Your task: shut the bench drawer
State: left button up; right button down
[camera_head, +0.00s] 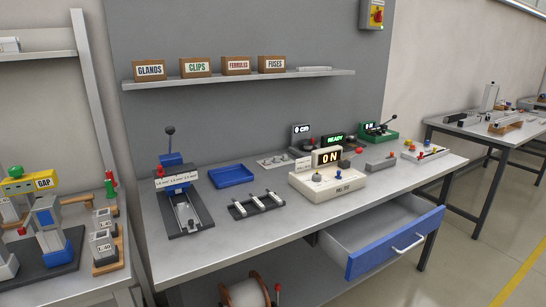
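The bench drawer (395,244) hangs under the right part of the grey workbench (240,233). It is pulled out, with a blue front and a white bar handle (409,243). Its light grey inside shows and looks empty where visible. Neither my left nor my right gripper shows in the head view, so I cannot see how they stand relative to the drawer.
On the bench stand a lever press (182,192), a blue tray (232,175) and a white tester box (327,183). A cable reel (246,292) sits below. A second bench (497,132) stands at the right. The floor before the drawer looks clear.

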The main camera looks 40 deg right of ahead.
aim_at(360, 242)
jog(key=z, duration=2.05)
